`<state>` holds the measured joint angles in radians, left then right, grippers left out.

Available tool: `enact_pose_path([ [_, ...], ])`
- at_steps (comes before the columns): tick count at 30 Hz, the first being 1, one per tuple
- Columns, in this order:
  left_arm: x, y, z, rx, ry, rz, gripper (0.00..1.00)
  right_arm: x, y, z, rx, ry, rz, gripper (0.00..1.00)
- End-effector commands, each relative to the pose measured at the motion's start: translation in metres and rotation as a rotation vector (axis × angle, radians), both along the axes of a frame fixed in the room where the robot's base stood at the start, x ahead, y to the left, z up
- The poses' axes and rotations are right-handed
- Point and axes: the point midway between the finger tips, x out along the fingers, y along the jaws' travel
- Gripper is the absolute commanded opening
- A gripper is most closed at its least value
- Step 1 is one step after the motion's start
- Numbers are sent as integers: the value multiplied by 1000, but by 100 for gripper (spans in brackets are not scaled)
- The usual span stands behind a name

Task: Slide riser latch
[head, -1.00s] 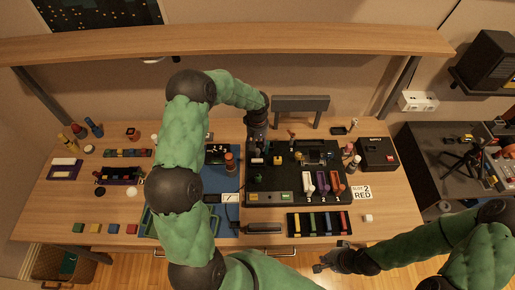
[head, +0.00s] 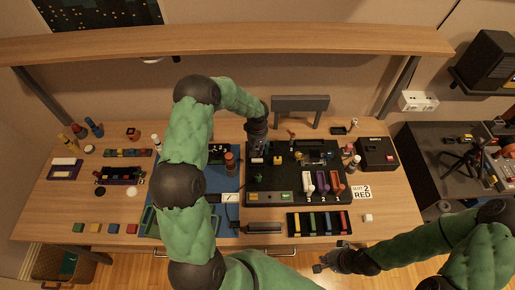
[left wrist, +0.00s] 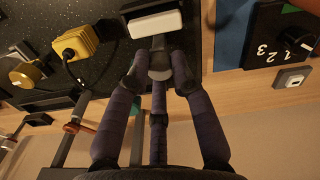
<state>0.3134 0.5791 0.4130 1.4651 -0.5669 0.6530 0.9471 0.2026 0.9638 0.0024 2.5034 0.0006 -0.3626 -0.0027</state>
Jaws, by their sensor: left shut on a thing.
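My left gripper (head: 257,152) reaches down at the back left of the black board (head: 262,185). In the left wrist view my left gripper (left wrist: 159,75) is shut on a small grey latch piece (left wrist: 159,62), with a fingertip on each side. A white block (left wrist: 155,23) sits just beyond the grey piece, against the dark speckled board surface. The fingers hide part of the held piece. My right gripper (head: 332,258) is open and empty at the front edge of the table, away from the board.
A yellow plug-like part (left wrist: 76,42) with a black cable and a brass padlock-like part (left wrist: 25,75) are left of the fingers in the wrist view. A black numbered dial box (left wrist: 280,35) is at right. A wooden shelf (head: 230,45) spans the back.

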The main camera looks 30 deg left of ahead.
Motion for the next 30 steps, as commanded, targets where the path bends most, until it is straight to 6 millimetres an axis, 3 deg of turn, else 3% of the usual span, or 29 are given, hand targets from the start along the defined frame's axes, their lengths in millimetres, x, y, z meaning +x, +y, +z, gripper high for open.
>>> enact_pose_path([
  [9, -11, -7, -1, 0, -1, -1, 0, 0, 0, -13, 0, 0, 0, 0],
  [17, -13, -8, 0, -1, 4, 0, 0, 0, 0, -12, 0, 0, 0, 0],
  [18, -13, -8, 0, -2, 4, 0, 26, 0, 0, -12, 0, 0, 0, 0],
  [21, -13, -8, 0, -2, 4, -1, 47, 0, 0, -12, 0, 0, 0, 0],
  [30, -12, -7, 1, 0, 0, 0, 47, 0, 0, -12, 0, 0, 0, 0],
])
